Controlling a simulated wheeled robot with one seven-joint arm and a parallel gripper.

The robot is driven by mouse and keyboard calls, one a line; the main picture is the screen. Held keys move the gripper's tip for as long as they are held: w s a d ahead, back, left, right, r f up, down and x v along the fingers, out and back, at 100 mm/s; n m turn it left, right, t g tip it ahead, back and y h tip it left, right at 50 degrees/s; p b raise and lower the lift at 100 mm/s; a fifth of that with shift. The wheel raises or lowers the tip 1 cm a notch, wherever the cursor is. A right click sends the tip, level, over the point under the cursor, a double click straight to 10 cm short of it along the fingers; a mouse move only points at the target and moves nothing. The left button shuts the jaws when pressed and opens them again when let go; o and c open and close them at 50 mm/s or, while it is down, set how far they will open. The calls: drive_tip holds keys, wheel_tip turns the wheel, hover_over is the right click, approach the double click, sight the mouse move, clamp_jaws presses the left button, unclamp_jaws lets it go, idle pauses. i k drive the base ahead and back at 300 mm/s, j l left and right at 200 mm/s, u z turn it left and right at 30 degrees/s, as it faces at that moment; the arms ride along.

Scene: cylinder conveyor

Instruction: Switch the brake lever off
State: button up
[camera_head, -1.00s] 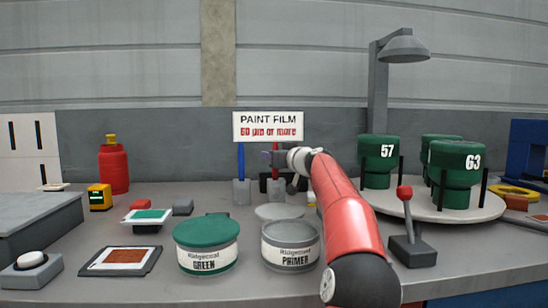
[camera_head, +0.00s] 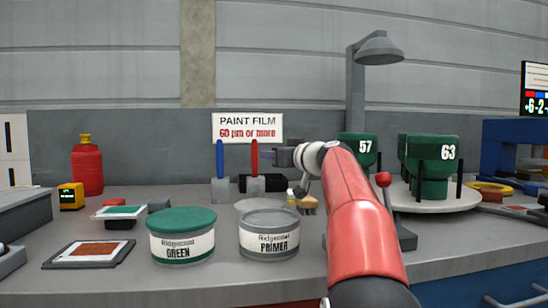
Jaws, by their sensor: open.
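The brake lever, with a red ball knob (camera_head: 383,179) on a grey stick and a dark base (camera_head: 404,237), stands at the right in front of the round turntable (camera_head: 445,203). My red arm covers part of its stick and base. The stick looks near upright, leaning a little left. My gripper (camera_head: 283,157) is open and appears empty at the far end of the arm. It is left of the lever, apart from it, near the red-handled tool (camera_head: 254,156). Its fingers are small and hard to make out.
Green cylinders marked 57 (camera_head: 364,148) and 63 (camera_head: 445,153) stand on the turntable between dark posts. A grey lamp post (camera_head: 356,95) rises behind. The green tin (camera_head: 182,236) and primer tin (camera_head: 269,235) stand at the front. A paint film sign (camera_head: 247,127) is at the back.

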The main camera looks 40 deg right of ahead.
sight(382, 180)
drive_tip(key=k+j, duration=0.8)
drive_tip(key=j, duration=0.1)
